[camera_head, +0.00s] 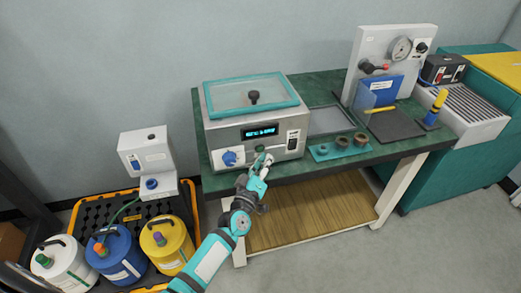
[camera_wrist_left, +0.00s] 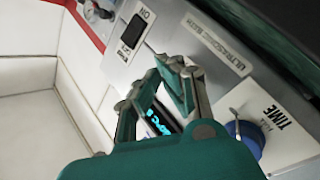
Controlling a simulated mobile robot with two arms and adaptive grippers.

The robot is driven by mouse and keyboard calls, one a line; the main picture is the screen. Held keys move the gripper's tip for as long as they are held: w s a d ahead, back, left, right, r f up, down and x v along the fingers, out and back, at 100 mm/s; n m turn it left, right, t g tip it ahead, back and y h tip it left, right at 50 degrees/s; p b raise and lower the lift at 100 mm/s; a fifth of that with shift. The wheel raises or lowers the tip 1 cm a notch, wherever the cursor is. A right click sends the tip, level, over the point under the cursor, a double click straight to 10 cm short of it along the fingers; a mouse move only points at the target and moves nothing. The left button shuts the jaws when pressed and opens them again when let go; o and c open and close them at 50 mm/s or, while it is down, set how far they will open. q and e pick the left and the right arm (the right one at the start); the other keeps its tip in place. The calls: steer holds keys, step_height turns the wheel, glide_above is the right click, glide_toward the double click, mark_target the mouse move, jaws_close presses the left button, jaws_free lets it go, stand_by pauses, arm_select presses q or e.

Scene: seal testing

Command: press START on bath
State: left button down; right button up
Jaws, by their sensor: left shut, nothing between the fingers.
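The bath (camera_head: 219,147) is a metal box with a teal-framed clear lid and a black lid knob, standing on the green table. Its front has a lit cyan display (camera_head: 262,131), a blue knob (camera_head: 229,158) and a dark switch (camera_head: 293,139). My left gripper (camera_head: 261,161) is shut and empty, close in front of the panel below the display. A small dark green spot sits at its tip; I cannot tell if it is the START button or if they touch. The left wrist view shows the shut fingers (camera_wrist_left: 168,76) across the panel, hiding part of it, near the blue knob (camera_wrist_left: 244,138).
The green table (camera_head: 323,86) also holds a metal tray (camera_head: 329,120), a teal holder (camera_head: 322,152) with small parts, and a white gauge panel (camera_head: 372,48). White, blue and yellow containers (camera_head: 167,246) stand at lower left beside a small white device (camera_head: 147,150).

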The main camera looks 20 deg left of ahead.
arm_select(q)
steer(key=shift+w+a, duration=0.1)
steer(key=shift+w, duration=0.05)
steer(key=shift+w+a, duration=0.15)
steer(key=shift+w, duration=0.05)
steer(key=shift+w+a, duration=0.2)
steer(key=shift+w, duration=0.1)
stand_by(0.6)
steer(key=shift+s+d, duration=0.1)
steer(key=shift+s, duration=0.05)
steer(key=shift+s+d, duration=0.35)
steer(key=shift+s, duration=0.2)
stand_by(0.3)
steer(key=shift+s+d+p, duration=0.15)
steer(key=shift+s+p, duration=0.05)
steer(key=shift+p, duration=0.2)
steer(key=s, duration=0.1)
steer(key=s+d+p, duration=0.1)
steer(key=s+d, duration=0.1)
steer(key=shift+s+d, duration=0.25)
steer(key=shift+s, duration=0.1)
